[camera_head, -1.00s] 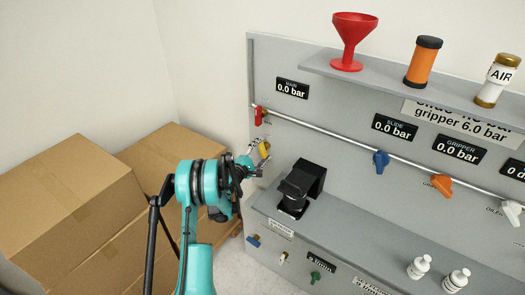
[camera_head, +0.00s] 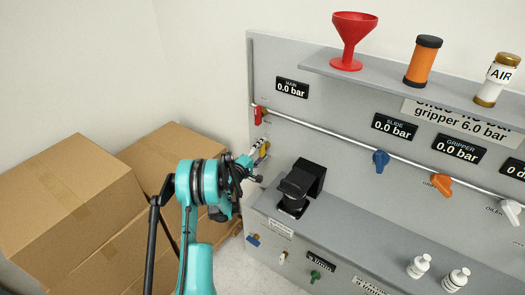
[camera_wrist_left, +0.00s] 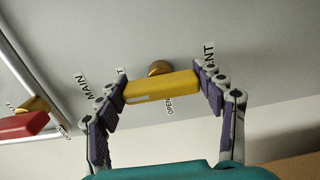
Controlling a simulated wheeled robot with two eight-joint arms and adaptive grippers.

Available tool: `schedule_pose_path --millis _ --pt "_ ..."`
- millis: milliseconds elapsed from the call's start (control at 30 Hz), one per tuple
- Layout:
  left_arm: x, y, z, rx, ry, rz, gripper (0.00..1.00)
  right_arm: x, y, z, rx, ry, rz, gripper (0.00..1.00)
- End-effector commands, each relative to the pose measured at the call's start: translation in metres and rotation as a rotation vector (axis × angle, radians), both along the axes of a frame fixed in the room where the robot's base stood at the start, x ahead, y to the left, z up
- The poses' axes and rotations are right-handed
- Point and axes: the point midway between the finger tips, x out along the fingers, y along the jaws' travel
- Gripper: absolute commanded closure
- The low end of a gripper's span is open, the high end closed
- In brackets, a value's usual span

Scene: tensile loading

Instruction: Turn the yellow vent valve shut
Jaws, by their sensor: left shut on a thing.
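The yellow vent valve handle (camera_wrist_left: 160,88) is a bar on a brass-coloured stem at the grey panel. It spans nearly crosswise in the left wrist view, slightly tilted, with parts of "MAIN", "VENT" and "OPEN" labels around it. My left gripper (camera_wrist_left: 162,90) is shut on the handle, one finger pad at each end. In the head view my left gripper (camera_head: 258,152) is at the panel's left part, and the yellow handle (camera_head: 264,152) shows only partly behind the fingers. My right gripper is not in view.
A red valve handle (camera_head: 258,115) is on the pipe just above; it also shows in the left wrist view (camera_wrist_left: 22,126). A black device (camera_head: 302,187) stands on the lower ledge to the right. Cardboard boxes (camera_head: 70,190) fill the left. The "MAIN" display (camera_head: 292,87) reads 0.0 bar.

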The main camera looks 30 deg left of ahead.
Motion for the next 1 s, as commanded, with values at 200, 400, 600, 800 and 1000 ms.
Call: schedule_pose_path --millis 200,400,600,800,1000 --pt "0.000 -0.001 -0.001 0.004 0.002 -0.002 0.60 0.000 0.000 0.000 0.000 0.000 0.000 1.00" --pt "0.000 -0.001 -0.001 0.002 0.001 -0.001 0.10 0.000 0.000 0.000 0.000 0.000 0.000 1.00" --pt "0.000 0.000 0.000 0.001 0.001 -0.001 0.10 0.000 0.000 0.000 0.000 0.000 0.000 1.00" --pt "-0.019 0.002 0.000 0.001 0.001 0.000 0.10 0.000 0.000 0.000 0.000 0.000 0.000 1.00" --pt "-0.063 0.006 0.000 0.001 0.001 0.002 0.10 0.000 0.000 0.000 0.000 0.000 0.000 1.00"
